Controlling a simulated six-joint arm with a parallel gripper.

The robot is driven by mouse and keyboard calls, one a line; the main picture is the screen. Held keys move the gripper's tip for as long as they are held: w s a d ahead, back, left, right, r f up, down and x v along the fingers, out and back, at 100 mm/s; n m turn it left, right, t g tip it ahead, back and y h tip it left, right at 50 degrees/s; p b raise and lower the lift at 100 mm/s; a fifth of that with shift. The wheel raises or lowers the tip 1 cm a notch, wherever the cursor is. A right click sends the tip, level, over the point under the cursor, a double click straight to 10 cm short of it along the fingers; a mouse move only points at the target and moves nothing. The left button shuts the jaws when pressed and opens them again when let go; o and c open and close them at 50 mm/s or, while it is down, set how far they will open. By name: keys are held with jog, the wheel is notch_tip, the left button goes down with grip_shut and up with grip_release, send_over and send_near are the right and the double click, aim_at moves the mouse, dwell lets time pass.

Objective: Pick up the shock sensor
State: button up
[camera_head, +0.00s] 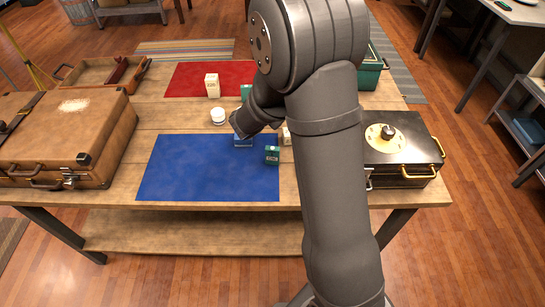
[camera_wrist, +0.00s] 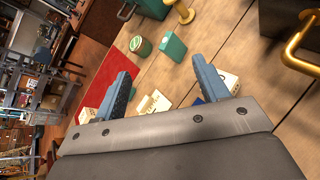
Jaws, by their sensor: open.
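I cannot tell by its look which small package is the shock sensor. In the wrist view my gripper (camera_wrist: 161,68) is open, its two blue-grey fingers apart. A whitish box (camera_wrist: 155,102) shows between the fingers, close to the palm, with nothing clearly gripped. Another pale box (camera_wrist: 231,82) is beside the right finger.
A white jar (camera_head: 218,116) stands between the blue mat (camera_head: 190,170) and red mat (camera_head: 185,80). A white box (camera_head: 212,86) stands on the red mat. A brown suitcase (camera_head: 70,135) is at left, a black case (camera_head: 405,165) at right, and a green container (camera_head: 371,72) behind.

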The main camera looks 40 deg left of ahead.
jog(key=w+d+r+m+g+h, duration=0.15)
jog(key=d+m+h, duration=0.3)
jog(key=m, duration=0.45)
notch_tip(320, 180, up, 2)
jog(key=m+g, duration=1.1)
jog(key=m, duration=0.7)
send_over(272, 155)
jog(key=w+a, duration=0.1)
notch_tip(272, 155, down, 11)
jog(key=shift+s+d+f, duration=0.1)
jog(key=shift+d+f, duration=0.05)
jog(key=shift+f, duration=1.2)
jog(key=shift+d+f, duration=0.1)
jog(key=shift+f, duration=1.2)
jog(key=c, duration=1.1)
